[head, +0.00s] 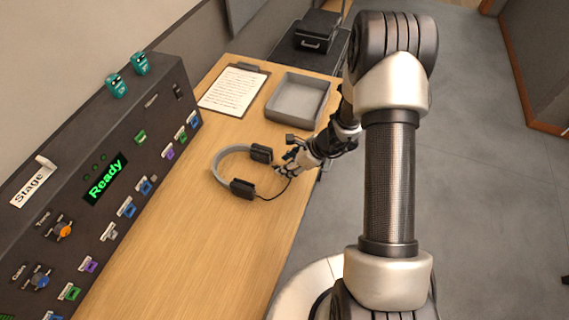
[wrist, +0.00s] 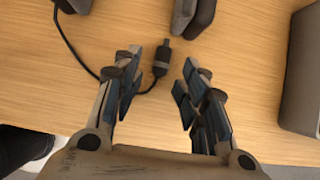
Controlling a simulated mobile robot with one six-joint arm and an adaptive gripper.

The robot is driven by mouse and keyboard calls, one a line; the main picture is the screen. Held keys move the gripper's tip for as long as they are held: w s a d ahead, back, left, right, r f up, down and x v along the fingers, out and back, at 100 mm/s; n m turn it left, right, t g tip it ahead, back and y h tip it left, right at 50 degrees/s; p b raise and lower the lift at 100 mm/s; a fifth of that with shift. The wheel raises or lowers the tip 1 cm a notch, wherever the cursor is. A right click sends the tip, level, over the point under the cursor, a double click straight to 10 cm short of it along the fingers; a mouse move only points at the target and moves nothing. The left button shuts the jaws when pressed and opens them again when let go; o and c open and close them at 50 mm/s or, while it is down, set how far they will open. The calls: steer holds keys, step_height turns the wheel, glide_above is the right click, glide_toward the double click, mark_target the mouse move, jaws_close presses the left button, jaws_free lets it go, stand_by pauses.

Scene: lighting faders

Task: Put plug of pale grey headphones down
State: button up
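The headphones (head: 222,158) lie on the wooden table, with a pale grey band and dark ear cups. Parts of the dark ear cups (wrist: 195,14) show at the top of the wrist view. Their plug (wrist: 161,60), dark with a thin cable, lies between my gripper's fingers in the wrist view, nearer the left finger. My gripper (wrist: 160,88) is open, with clear gaps between both fingers and the plug. In the head view my gripper (head: 284,170) is low over the table beside the ear cups; the plug is too small to tell there.
A grey tray (head: 272,112) stands behind my gripper; its wall (wrist: 290,80) is at the right in the wrist view. A clipboard (head: 263,69) lies further back. A fader console (head: 60,165) reading "Ready" runs along the left. The table front (head: 215,270) is clear.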

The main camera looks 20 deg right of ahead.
steer(key=p+v, duration=0.3)
steer(key=v, duration=0.7)
steer(key=s+a+r+n, duration=0.3)
steer(key=r+n, duration=0.1)
steer(key=r, duration=0.3)
steer(key=s+a+r+n+g, duration=0.1)
steer(key=s+a+r+n, duration=0.15)
steer(key=r+n, duration=0.35)
steer(key=s+a+r+n, duration=0.3)
steer(key=r, duration=0.5)
steer(key=s+d+r+n+t+h, duration=0.1)
steer(key=s+d+r+n+h, duration=0.1)
steer(key=s+r+n+h, duration=0.3)
steer(key=s+r+n, duration=0.3)
steer(key=s+n, duration=0.4)
steer(key=s, duration=0.3)
steer(key=shift+r+t+h, duration=0.15)
steer(key=shift+t+h, duration=0.15)
steer(key=shift+d, duration=0.1)
steer(key=shift+f+b, duration=0.35)
steer(key=shift+b, duration=0.15)
